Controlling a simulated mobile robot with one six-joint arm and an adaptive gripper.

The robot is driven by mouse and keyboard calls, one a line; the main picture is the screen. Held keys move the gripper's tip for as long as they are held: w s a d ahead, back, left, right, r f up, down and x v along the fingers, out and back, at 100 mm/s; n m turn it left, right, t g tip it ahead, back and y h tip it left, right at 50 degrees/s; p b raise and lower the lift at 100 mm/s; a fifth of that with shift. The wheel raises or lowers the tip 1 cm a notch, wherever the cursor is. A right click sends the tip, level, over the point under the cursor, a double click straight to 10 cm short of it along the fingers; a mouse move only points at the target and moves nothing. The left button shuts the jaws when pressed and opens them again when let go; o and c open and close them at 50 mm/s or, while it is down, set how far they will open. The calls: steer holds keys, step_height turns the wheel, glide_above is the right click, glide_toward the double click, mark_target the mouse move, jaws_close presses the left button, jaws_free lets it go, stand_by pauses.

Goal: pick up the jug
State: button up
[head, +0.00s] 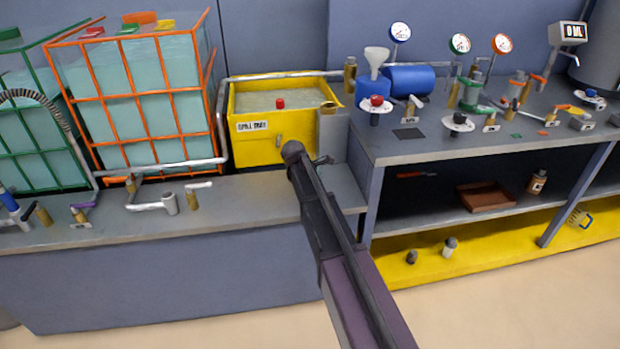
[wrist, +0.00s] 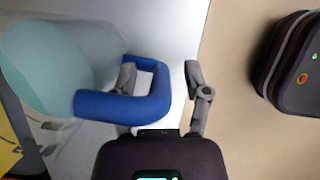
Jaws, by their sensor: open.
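The jug (wrist: 50,65) is a pale teal, see-through cylinder at the left of the wrist view. Its thick blue handle (wrist: 157,90) points right, toward my gripper (wrist: 160,80). My gripper is open, with its fingers on either side of the handle's outer bar. The left finger is inside the handle loop, and the right finger is outside with a gap to the bar. The far side of the jug is cut off. In the head view I cannot make out my fingers or this jug; my arm covers part of the bench.
A yellow tray (head: 250,152) stands behind my arm, with a low grey bench (head: 250,196) in front. At right, a bench (head: 400,152) holds gauges and valves. A small blue-handled item (head: 580,217) sits on the yellow lower shelf (head: 480,248).

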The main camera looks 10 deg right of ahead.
jaws_close()
steer(key=shift+r, duration=0.15)
stand_by(0.5)
step_height(320, 180, up, 4)
steer(key=p, duration=0.4)
steer(key=shift+f, duration=0.25)
steer(key=s+d, duration=0.2)
steer(key=s, duration=0.5)
steer(key=s+d+r+p, duration=0.1)
steer(key=s+d, duration=0.1)
steer(key=s, duration=0.6)
steer(key=shift+s+d, duration=0.15)
steer(key=shift+d, duration=0.25)
steer(key=shift+r, duration=0.1)
